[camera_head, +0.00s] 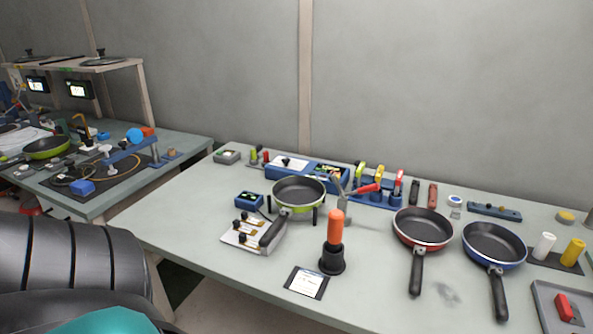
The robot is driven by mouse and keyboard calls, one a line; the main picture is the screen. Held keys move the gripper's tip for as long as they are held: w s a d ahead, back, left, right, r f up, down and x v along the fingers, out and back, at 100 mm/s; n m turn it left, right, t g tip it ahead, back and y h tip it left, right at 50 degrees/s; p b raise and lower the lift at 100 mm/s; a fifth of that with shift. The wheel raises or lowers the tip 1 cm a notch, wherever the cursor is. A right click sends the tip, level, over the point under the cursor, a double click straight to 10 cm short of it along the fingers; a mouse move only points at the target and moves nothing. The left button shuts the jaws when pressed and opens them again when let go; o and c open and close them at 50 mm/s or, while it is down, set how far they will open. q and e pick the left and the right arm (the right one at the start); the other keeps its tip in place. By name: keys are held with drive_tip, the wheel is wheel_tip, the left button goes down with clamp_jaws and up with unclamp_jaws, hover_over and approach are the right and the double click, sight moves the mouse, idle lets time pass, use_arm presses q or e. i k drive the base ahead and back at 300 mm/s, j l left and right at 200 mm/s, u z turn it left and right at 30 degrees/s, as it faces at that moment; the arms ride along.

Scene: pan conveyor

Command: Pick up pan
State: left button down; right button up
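Three pans are on the long grey table. A green-rimmed pan (299,190) is held up on a dark stand, with its black handle pointing toward the front left. A red pan (422,228) sits to the right, its handle pointing toward the front edge. A blue pan (493,244) sits further right, its handle also pointing to the front. Another green pan (47,147) is on the separate table at the far left. Neither of my grippers shows in the head view, and no pan is seen held.
An orange-handled tool (335,228) stands upright in a black base between the green and red pans. A card (306,282) lies in front of it. Blue trays with small tools (308,170) line the back. A grey tray (553,318) is at the right front corner.

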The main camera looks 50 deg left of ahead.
sight(298, 194)
drive_tip(key=u, duration=1.6)
drive_tip(key=i+j+u, duration=0.1)
drive_tip(key=j, duration=0.35)
drive_tip(key=i+j+u, duration=0.1)
drive_tip(key=i+j, duration=0.2)
drive_tip(key=i+j+u, duration=0.15)
drive_tip(key=j, duration=0.35)
drive_tip(key=i, duration=0.05)
